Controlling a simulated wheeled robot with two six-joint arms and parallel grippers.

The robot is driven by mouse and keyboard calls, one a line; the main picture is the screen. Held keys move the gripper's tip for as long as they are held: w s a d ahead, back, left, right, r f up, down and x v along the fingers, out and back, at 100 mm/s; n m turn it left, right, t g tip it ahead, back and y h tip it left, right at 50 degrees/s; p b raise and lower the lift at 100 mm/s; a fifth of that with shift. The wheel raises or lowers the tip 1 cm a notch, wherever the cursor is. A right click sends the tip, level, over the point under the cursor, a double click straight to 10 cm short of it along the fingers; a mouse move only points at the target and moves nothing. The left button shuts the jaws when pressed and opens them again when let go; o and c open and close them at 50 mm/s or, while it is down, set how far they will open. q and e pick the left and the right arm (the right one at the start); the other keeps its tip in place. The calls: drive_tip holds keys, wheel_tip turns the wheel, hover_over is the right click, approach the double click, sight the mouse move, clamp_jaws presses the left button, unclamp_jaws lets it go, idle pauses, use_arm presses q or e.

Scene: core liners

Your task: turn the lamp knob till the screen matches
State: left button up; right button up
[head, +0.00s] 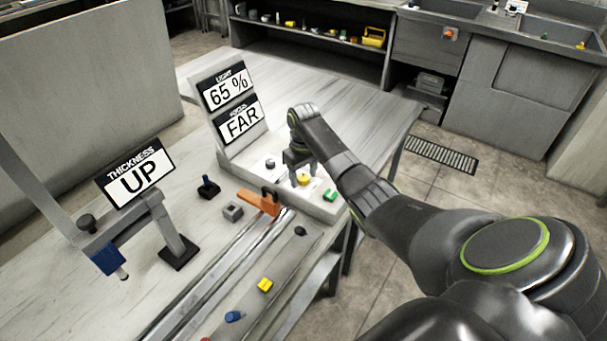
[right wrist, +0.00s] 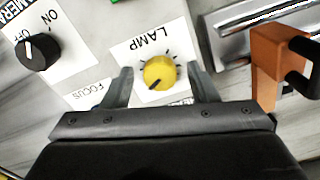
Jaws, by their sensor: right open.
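The yellow lamp knob (head: 303,180) sits on the pale control panel, and it also shows in the right wrist view (right wrist: 159,72) on a white plate marked LAMP. Its dark pointer mark points to the lower left there, with tick marks around it. My right gripper (head: 300,172) is over the panel, pointing down, with its open fingers (right wrist: 160,76) on either side of the knob and gaps visible. The upper screen (head: 228,92) reads LIGHT 65 %. The lower screen (head: 240,122) reads FOCUS FAR. My left gripper is not in view.
A black camera knob (right wrist: 40,52) with ON and OFF marks is beside the lamp plate. A green button (head: 330,195) is right of the lamp knob. An orange clamp (head: 258,201) stands close in front of the panel. A THICKNESS UP sign (head: 137,174) stands left.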

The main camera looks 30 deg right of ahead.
drive_tip(key=shift+f, duration=0.1)
drive_tip(key=c, duration=1)
drive_tip(key=shift+o, duration=0.2)
drive_tip(key=p, duration=0.1)
drive_tip(key=m+p, duration=0.1)
drive_tip(key=p, duration=0.1)
drive_tip(key=shift+r+m, duration=0.3)
drive_tip(key=shift+f+m+p, duration=0.2)
drive_tip(key=shift+m+p, duration=0.25)
drive_tip(key=shift+m, duration=0.05)
drive_tip(key=o, duration=1)
drive_tip(key=shift+c, duration=0.2)
